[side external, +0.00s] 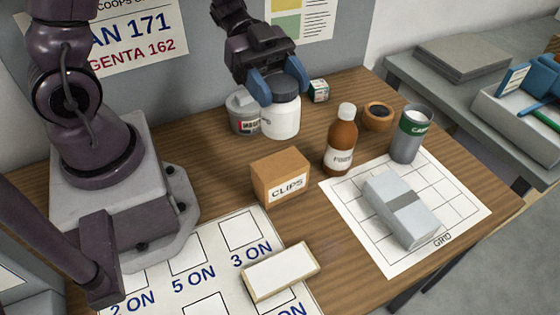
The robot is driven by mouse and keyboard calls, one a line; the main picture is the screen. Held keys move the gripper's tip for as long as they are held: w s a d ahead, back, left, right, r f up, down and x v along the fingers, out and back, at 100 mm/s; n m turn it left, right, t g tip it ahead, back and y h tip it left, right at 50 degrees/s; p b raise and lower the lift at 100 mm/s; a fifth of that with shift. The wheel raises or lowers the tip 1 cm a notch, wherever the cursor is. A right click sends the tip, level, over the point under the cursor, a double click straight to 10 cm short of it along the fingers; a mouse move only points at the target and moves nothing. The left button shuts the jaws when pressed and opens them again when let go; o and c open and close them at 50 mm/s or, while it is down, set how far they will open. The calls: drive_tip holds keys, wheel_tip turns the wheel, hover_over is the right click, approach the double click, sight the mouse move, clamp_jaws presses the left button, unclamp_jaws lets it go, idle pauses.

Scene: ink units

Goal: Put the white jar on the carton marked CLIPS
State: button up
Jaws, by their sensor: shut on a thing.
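The white jar (281,118) stands upright at the back of the wooden table, with my gripper (279,86) over its top. My gripper's blue fingers are shut on the jar near its lid. I cannot tell whether the jar's base touches the table. The brown carton marked CLIPS (280,178) sits in front of the jar, nearer the camera. Its top is bare.
A grey tub (243,112) stands close to the jar's left, and a small box (318,91) behind right. A brown bottle (341,140), wooden bowl (378,116) and grey can (411,134) stand right. A grey block (388,196) lies on the grid sheet (353,216).

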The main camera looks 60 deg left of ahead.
sight(280, 129)
drive_tip(key=shift+f, duration=4.4)
drive_tip(key=shift+f, duration=0.15)
drive_tip(key=o, duration=1)
drive_tip(key=shift+a+r, duration=0.3)
drive_tip(key=shift+a, duration=0.05)
drive_tip(key=shift+v, duration=1.6)
